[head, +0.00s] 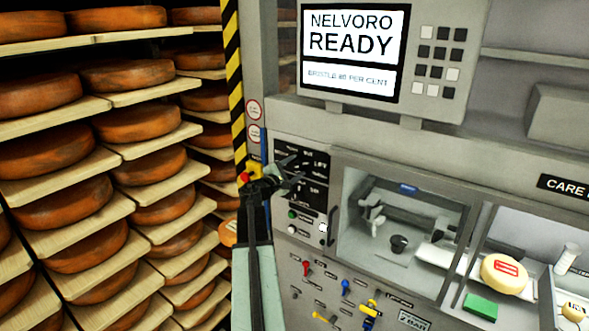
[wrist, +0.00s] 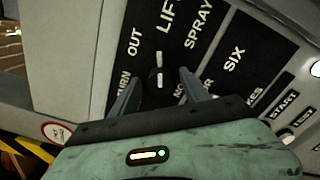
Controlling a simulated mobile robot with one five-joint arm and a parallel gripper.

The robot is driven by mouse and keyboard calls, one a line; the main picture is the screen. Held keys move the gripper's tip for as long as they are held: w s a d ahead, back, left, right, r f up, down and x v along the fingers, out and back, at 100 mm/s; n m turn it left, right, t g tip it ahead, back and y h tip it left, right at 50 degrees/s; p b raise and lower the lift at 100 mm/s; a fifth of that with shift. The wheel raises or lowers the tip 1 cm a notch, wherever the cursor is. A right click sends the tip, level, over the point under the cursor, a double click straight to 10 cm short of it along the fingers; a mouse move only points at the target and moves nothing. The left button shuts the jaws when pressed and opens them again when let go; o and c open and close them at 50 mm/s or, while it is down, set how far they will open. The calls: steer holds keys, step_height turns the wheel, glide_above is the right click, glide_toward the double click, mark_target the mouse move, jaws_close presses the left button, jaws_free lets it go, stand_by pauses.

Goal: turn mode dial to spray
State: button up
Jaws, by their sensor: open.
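The mode dial (wrist: 157,82) is a small dark knob on a black label panel (wrist: 222,72), with a white mark on it and another white mark just above. In the wrist view the labels OUT, LIFT and SPRAY stand around it, SPRAY to the upper right. My gripper (wrist: 160,74) is open, with one finger on either side of the dial. I cannot tell whether the fingers touch it. In the head view my gripper (head: 289,172) is in front of the black panel (head: 316,160) and hides the dial.
A READY screen (head: 352,47) is above. Cheese wheels on shelves (head: 70,205) fill the left. A glazed bay (head: 400,225) is right of the panel. Coloured levers (head: 345,286) sit below.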

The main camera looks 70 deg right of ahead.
steer(key=shift+d, duration=0.1)
steer(key=c, duration=1.1)
steer(key=shift+s+a, duration=0.15)
steer(key=shift+a, duration=0.05)
jaws_close()
steer(key=shift+d, duration=0.15)
steer(key=shift+m, duration=1.4)
steer(key=m, duration=0.6)
steer(key=shift+r, duration=0.1)
